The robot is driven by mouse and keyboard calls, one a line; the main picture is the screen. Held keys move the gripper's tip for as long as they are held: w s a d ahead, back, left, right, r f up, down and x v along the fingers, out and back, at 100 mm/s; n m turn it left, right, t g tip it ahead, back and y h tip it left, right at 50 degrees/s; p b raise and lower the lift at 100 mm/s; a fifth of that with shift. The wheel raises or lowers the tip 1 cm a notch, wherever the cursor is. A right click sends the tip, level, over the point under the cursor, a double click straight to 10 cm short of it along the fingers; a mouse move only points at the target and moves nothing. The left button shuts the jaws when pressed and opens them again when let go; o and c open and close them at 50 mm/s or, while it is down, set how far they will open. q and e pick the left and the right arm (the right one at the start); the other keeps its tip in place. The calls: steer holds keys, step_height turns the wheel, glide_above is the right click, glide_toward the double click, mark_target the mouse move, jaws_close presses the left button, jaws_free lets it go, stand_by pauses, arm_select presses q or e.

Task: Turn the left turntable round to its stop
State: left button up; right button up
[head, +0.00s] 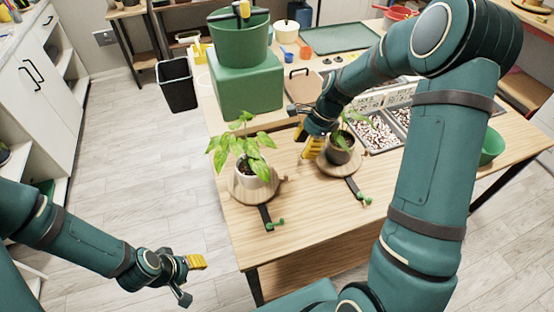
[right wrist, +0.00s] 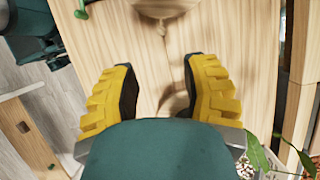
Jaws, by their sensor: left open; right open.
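The left turntable (head: 236,193) is a round wooden disc on the table's front left. It bears a leafy plant (head: 243,150) in a white pot (head: 250,178). A dark bar with a green knob (head: 279,223) reaches from it toward the table's front edge. My right gripper (head: 307,145) is open and empty, right of this turntable and beside the right-hand plant's pot. Its spread yellow fingers show in the right wrist view (right wrist: 160,70) with bare wood between them. My left gripper (head: 192,280) is open and empty, off the table's left side over the floor.
The right turntable (head: 329,167) bears a plant in a dark pot (head: 340,151) and has a similar bar and knob. A green block (head: 245,90) with a green bucket stands behind. Trays of pebbles (head: 377,137) lie at the right, partly hidden by my right arm.

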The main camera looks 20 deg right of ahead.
mark_target(287, 174)
steer(key=b+x, duration=0.2)
steer(key=x, duration=1.1)
steer(key=shift+w+f, duration=0.1)
steer(key=shift+f, duration=0.2)
jaws_close()
